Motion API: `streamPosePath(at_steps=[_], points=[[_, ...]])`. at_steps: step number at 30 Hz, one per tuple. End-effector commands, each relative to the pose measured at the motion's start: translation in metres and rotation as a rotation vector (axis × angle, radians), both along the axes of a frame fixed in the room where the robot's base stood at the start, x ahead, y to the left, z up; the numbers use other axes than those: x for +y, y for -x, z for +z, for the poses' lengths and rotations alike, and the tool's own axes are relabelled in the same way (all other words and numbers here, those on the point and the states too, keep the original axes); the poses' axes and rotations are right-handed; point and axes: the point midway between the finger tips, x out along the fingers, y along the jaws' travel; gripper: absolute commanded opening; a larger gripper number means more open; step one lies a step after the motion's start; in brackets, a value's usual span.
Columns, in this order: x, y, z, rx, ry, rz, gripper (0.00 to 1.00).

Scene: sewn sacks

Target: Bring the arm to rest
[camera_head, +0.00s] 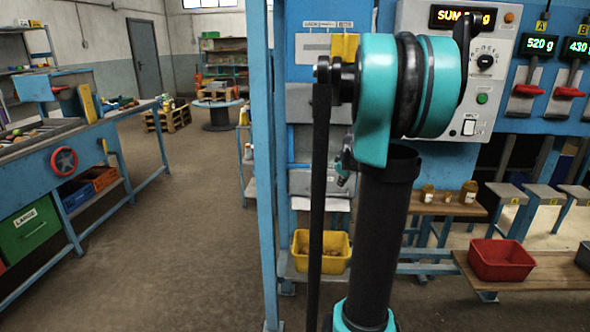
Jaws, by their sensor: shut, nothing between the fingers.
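My arm fills the middle of the head view, with a large teal and black joint at the top and a thick dark tube standing below it. A thin dark bar hangs down at its left. I cannot make out my gripper or its fingers in this view. The arm hides part of the blue machine frame behind it. No sack can be clearly told.
A blue machine frame (263,150) stands close behind my arm. A yellow bin (321,251) sits low, a red bin (502,260) on a low bench at right. A blue workbench (118,126) stands at left. The floor (185,235) between is clear.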

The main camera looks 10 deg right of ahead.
Motion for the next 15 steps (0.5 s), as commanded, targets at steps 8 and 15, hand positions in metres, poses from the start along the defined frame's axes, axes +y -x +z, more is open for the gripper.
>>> streamPosePath(at_steps=[8,15], points=[[0.069,0.058,-0.027,0.038,-0.109,-0.102,0.0],[0.157,0.182,-0.086,0.116,-0.279,-0.331,0.0]])
